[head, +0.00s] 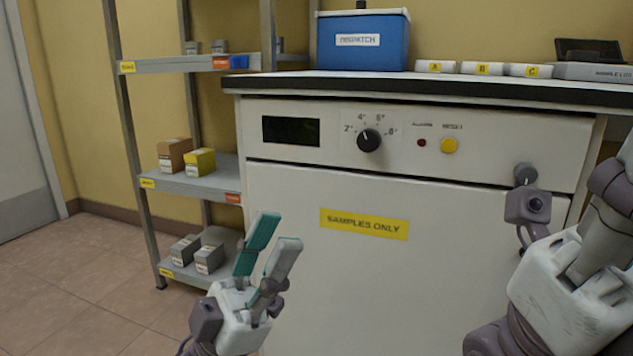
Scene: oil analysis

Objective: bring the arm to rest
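My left gripper (278,228) is in front of the white cabinet, at the lower middle of the head view. Its two teal-lined fingers point up and stand apart, with nothing between them. My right gripper (568,292) is at the lower right, close to the camera, in front of the cabinet's right side. Its fingertips do not show clearly, so I cannot tell how they stand. No held object shows at either gripper.
The white cabinet (290,250) has a dial (369,140), a yellow button (449,145) and a dark worktop edge. A blue cooler box (362,55) stands on top. A shelf rack (200,180) with small boxes stands left. Open tiled floor (70,290) lies at the lower left.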

